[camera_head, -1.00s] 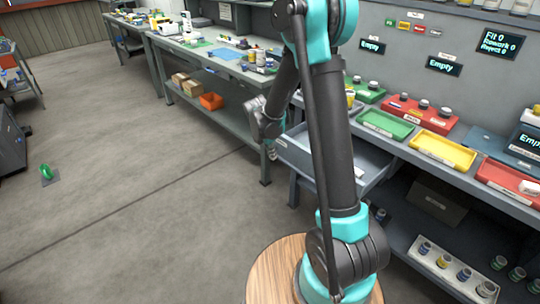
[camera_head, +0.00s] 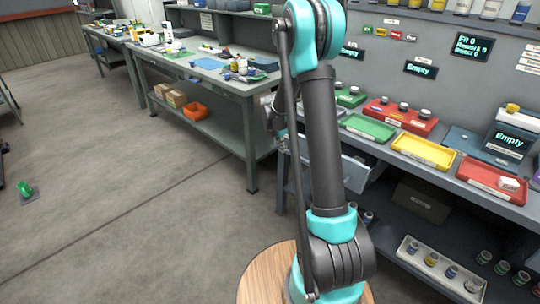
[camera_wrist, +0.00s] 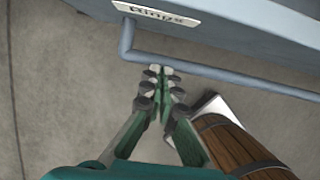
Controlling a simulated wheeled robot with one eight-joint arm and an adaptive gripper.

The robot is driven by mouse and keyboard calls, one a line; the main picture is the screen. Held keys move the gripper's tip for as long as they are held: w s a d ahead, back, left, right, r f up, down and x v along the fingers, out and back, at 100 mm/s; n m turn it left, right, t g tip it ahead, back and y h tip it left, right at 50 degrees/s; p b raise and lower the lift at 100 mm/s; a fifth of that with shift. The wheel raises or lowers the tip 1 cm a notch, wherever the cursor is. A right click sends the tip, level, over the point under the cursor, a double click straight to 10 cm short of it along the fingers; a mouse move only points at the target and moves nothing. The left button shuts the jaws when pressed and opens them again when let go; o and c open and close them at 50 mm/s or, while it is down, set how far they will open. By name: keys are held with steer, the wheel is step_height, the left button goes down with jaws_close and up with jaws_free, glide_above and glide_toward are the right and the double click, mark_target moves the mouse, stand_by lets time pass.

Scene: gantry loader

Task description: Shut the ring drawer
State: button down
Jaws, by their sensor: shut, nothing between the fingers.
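The ring drawer (camera_head: 355,172) is a blue-grey drawer under the right-hand bench in the head view. It stands out from the bench, and my arm hides much of it. In the wrist view its front (camera_wrist: 230,22) carries a white "Rings" label (camera_wrist: 155,13) and a grey bar handle (camera_wrist: 220,73). My gripper (camera_wrist: 160,72) is shut and empty, with its fingertips at or just below the handle bar. I cannot tell whether they touch it. In the head view the gripper is mostly hidden behind my arm.
Green (camera_head: 368,127), yellow (camera_head: 423,151) and red (camera_head: 492,178) trays stand on the bench above. A lower shelf holds a white tray of jars (camera_head: 440,268). Another workbench (camera_head: 225,85) stands at back left. The floor at left is mostly clear, with a green object (camera_head: 26,190) on it.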

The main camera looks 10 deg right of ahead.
mark_target(294, 138)
steer(key=w+d, duration=0.3)
steer(key=d, duration=0.2)
steer(key=w+d, duration=0.2)
steer(key=shift+w+d, duration=0.3)
steer(key=shift+d, duration=0.05)
steer(key=shift+s+a, duration=0.15)
steer(key=shift+a, duration=0.15)
steer(key=s+a+r, duration=0.2)
steer(key=a, duration=0.1)
steer(key=shift+s, duration=0.25)
steer(key=v, duration=0.9)
steer(key=s+a+f+m+t+y, duration=0.1)
steer(key=s+a+f+m, duration=0.1)
steer(key=s+m, duration=1)
steer(key=s+a+f+m+t+y, duration=0.1)
steer(key=s+a+f+m, duration=0.1)
steer(key=s+m, duration=1.1)
steer(key=s, duration=1.2)
steer(key=shift+f+y, duration=0.3)
steer(key=shift+y, duration=0.1)
